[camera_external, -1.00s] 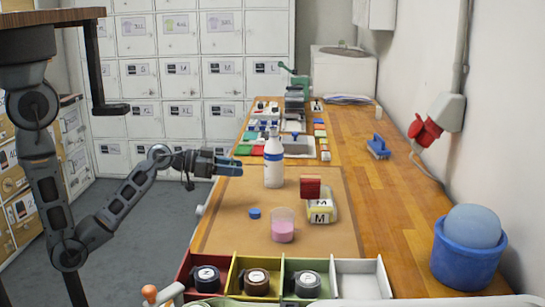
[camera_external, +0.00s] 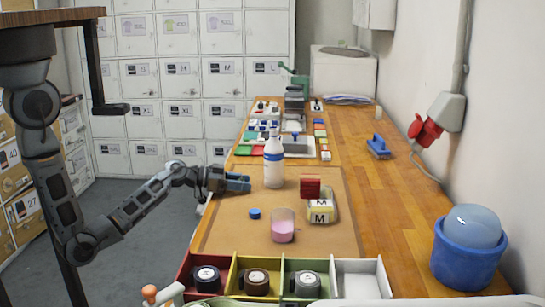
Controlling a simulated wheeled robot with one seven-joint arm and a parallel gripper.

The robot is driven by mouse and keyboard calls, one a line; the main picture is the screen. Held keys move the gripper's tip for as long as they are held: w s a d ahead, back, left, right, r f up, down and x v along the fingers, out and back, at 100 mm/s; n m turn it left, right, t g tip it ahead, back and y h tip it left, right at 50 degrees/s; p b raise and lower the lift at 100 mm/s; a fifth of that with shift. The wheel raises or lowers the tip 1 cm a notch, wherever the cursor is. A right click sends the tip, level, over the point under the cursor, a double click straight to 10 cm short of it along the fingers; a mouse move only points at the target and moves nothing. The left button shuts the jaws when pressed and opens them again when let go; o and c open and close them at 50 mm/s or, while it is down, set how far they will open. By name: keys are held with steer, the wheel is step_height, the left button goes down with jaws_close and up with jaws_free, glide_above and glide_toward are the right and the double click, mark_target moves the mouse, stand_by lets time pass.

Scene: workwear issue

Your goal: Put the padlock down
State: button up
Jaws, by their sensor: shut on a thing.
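My gripper (camera_external: 238,184), with blue fingers, is low over the left part of the brown mat (camera_external: 225,233), left of the white bottle (camera_external: 274,168). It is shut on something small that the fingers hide. I cannot make out the padlock anywhere as a separate shape; the held thing fits it. I cannot tell whether the held thing touches the mat.
A blue cap (camera_external: 255,213), a cup of pink liquid (camera_external: 283,226) and a red block (camera_external: 310,187) on an M-labelled pack (camera_external: 321,211) are on the mat. Coloured bins (camera_external: 232,272) line the near edge. The mat's left front is clear.

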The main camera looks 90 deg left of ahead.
steer(key=shift+f, duration=0.15)
steer(key=o, duration=1.1)
steer(key=b+v, duration=0.1)
steer(key=v, duration=0.5)
steer(key=shift+s, duration=0.15)
steer(key=shift+b+v, duration=0.3)
steer(key=shift+v, duration=0.45)
